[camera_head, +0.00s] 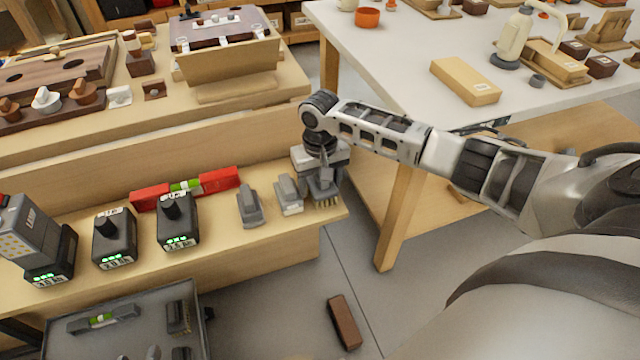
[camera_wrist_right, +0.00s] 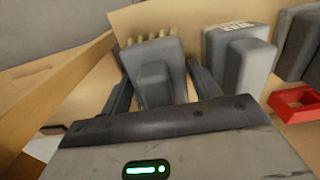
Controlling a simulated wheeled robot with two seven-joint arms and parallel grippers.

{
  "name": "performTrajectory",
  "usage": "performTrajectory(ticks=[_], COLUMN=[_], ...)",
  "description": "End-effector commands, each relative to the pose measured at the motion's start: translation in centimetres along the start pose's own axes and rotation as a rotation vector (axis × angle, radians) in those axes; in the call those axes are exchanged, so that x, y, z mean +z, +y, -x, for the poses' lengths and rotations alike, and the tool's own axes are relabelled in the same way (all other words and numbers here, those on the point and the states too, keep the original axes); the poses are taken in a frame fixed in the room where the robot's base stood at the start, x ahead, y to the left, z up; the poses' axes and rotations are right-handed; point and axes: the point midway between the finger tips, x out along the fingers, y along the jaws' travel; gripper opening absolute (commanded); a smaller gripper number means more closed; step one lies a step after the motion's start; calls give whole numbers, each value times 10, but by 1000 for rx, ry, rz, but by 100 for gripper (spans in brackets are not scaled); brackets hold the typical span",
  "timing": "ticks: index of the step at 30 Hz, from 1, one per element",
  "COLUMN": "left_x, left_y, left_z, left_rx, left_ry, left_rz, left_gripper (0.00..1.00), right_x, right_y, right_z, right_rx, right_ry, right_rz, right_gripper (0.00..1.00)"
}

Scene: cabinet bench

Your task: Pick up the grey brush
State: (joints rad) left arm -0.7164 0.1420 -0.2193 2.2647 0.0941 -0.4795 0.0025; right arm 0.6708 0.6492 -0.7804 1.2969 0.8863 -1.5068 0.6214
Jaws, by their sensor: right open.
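The grey brush (camera_head: 327,203) with yellow bristles stands at the right end of the wooden bench shelf, mostly hidden under my right gripper in the head view. My right gripper (camera_head: 321,186) is open and points down over it. In the right wrist view the brush (camera_wrist_right: 153,62) lies between my two open fingers, one on each side, with its bristles showing at the far side. I cannot tell whether the fingers touch it. My left gripper is not in view.
Two more grey tools, one (camera_head: 288,194) close beside the brush and one (camera_head: 249,207) further left, stand on the shelf. A red level (camera_head: 219,180) and black batteries (camera_head: 177,222) are further left. A white table (camera_head: 400,55) is at the right. A brown block (camera_head: 344,322) lies on the floor.

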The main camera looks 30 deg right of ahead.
Motion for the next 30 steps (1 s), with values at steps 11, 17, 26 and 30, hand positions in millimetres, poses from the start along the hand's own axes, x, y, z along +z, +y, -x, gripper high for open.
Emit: performTrajectory(ticks=[11,17,26,30], left_x=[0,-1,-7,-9], left_y=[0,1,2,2], left_z=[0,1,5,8], left_rx=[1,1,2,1], left_ry=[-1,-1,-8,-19], left_rz=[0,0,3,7], left_gripper=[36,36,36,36], right_x=[0,0,0,18], right_y=[0,0,-1,-14], right_z=[1,3,38,62], right_rx=[-1,-1,-2,-3], right_ry=[1,1,2,2], right_rz=[0,0,-1,4], right_gripper=[25,25,25,25])
